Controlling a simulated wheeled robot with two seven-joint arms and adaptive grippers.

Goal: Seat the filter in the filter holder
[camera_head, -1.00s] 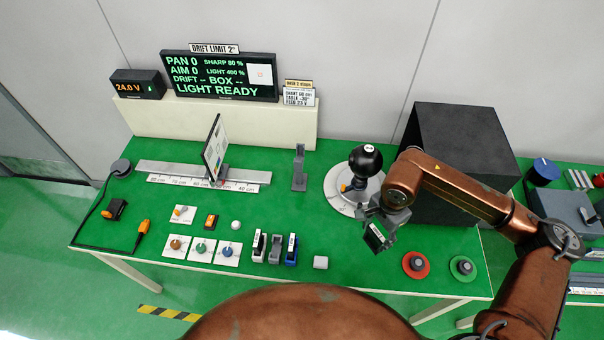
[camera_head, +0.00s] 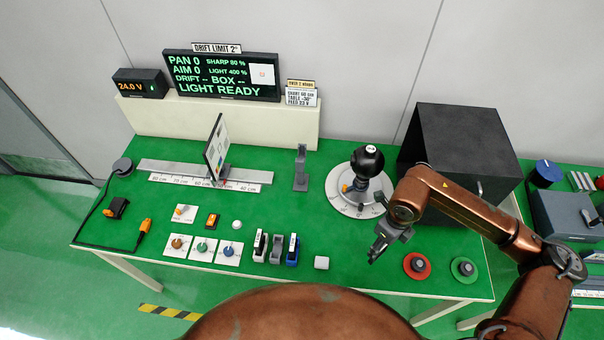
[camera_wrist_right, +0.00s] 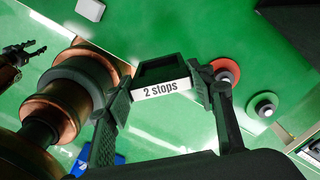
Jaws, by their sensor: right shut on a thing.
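My right gripper (camera_wrist_right: 163,90) is shut on the filter (camera_wrist_right: 163,74), a dark square frame with a white label reading "2 stops". In the head view the right gripper (camera_head: 381,248) hangs over the table's front right part, and the filter shows only as a thin dark shape at its tip. A grey upright post (camera_head: 300,168), perhaps the filter holder, stands behind the middle of the table, left of and apart from the gripper. My left gripper (camera_wrist_right: 20,60) shows small at the left edge of the wrist view; whether it is open is unclear.
A black round lamp (camera_head: 367,162) on a round dial base stands just behind the right gripper. A big black box (camera_head: 460,140) is behind the arm. Red (camera_head: 417,265) and green (camera_head: 462,268) discs lie right.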

